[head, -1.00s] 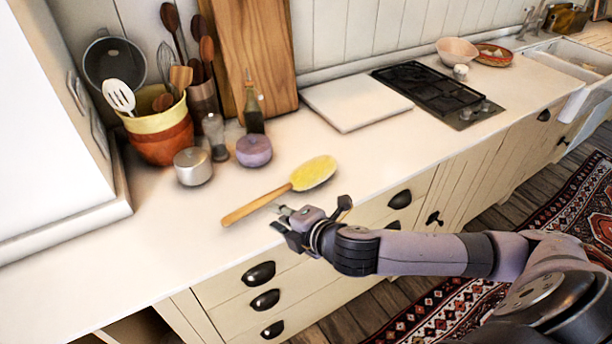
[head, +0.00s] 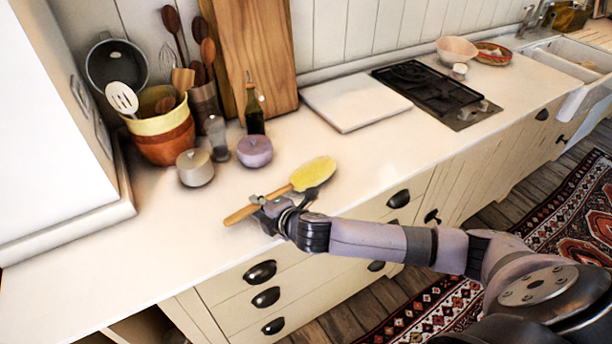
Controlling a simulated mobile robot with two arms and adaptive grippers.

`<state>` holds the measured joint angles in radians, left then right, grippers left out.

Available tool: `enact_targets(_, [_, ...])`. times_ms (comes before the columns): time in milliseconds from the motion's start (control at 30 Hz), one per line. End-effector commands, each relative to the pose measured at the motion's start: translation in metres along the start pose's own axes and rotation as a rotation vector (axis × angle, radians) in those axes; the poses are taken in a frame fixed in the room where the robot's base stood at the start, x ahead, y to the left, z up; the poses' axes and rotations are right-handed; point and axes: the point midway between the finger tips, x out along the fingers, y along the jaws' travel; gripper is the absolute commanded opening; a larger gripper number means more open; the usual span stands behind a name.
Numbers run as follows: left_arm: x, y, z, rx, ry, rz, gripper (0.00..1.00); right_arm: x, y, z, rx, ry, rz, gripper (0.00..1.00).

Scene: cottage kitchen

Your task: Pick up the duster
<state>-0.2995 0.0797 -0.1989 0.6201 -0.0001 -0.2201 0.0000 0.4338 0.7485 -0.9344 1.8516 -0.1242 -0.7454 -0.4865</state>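The duster (head: 313,173) has a yellow oval head and a long wooden handle. It lies on the pale counter near its front edge, handle to the lower left. My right gripper (head: 264,205) is at the middle of the handle, with its fingers around or just over it. One finger shows at the handle's far side, another part by the head end. The fingertips are small and partly hidden, so I cannot tell whether they are closed on the handle. My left gripper is not in view.
Behind the duster stand a silver pot (head: 195,168), a purple pot (head: 254,151), a dark bottle (head: 254,112) and a yellow-orange utensil bowl (head: 165,140). A white board (head: 355,101) and black hob (head: 430,88) are to the right. The front left counter is clear.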

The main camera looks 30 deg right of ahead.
Motion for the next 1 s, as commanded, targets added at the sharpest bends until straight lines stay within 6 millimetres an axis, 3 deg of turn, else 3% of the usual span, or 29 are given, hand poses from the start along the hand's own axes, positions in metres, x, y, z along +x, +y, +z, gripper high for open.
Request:
enact_targets(167, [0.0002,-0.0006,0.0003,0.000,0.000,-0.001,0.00,-0.0001,-0.0002,-0.0001,0.000,0.000,0.000,0.21])
enact_targets(500, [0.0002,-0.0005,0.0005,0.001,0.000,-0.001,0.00,-0.0003,-0.0002,0.0000,0.000,0.000,0.000,0.00])
enact_targets(1000, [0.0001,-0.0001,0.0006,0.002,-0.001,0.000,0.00,-0.0038,0.0083,0.0005,0.001,-0.001,0.003,0.00])
